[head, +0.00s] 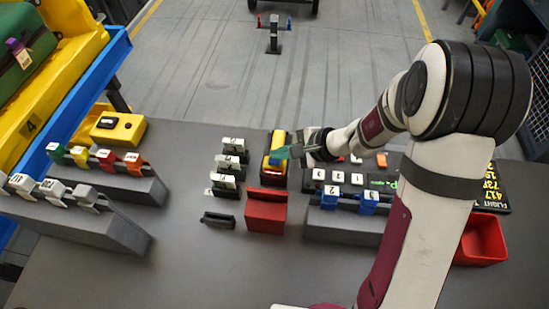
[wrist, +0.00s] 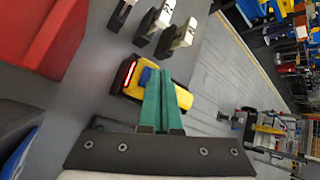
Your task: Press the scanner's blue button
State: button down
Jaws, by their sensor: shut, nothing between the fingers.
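The yellow and black scanner (head: 274,162) stands on the grey table, mid-picture in the head view, behind a red box. In the wrist view the scanner (wrist: 182,96) lies beneath and beyond my fingers, with a red light strip at its left end. Its blue button (wrist: 147,76) shows just left of the fingertips, partly covered by them. My gripper (wrist: 161,72) is shut and empty, its two teal fingers together. In the head view my gripper (head: 284,153) is over the scanner from the right. I cannot tell whether the fingertips touch the button.
A red box (head: 266,212) stands in front of the scanner, and a row of white-tagged holders (head: 228,163) is at its left. A keypad panel (head: 340,178), blue tags (head: 368,203) and a red bin (head: 482,240) are at the right. A yellow box (head: 118,131) is far left.

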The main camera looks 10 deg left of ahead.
aim_at(279, 161)
jog(key=shift+r, duration=0.5)
jog(key=shift+r, duration=2.5)
